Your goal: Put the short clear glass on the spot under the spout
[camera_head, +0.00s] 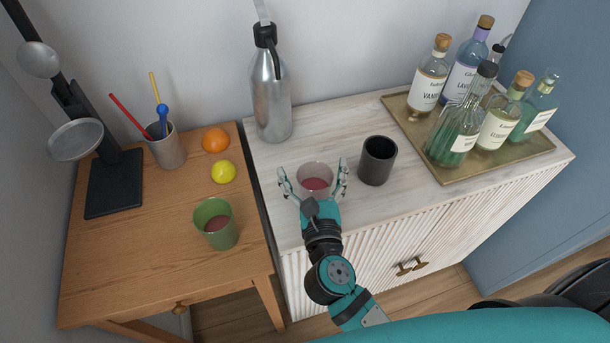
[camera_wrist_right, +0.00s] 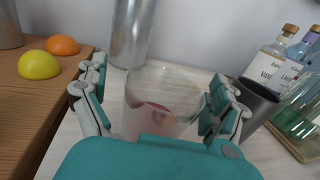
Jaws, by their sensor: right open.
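A short clear glass (camera_head: 314,177) with some red liquid in it stands on the pale wooden cabinet top. It also shows in the right wrist view (camera_wrist_right: 160,100). My right gripper (camera_head: 313,180) is open, with one finger on each side of the glass; in the wrist view (camera_wrist_right: 163,105) small gaps seem to show between fingers and glass. A black stand (camera_head: 113,180) with a flat base, a metal dish and a rounded metal part stands on the left wooden table; I cannot clearly make out a spout on it. My left gripper is not in view.
A black cup (camera_head: 377,160) stands close right of the glass, a metal bottle (camera_head: 270,95) behind it. A brass tray (camera_head: 450,171) holds several bottles. The wooden table (camera_head: 115,265) bears a green glass (camera_head: 216,224), a lemon (camera_head: 223,172), an orange (camera_head: 215,140) and a utensil cup (camera_head: 167,148).

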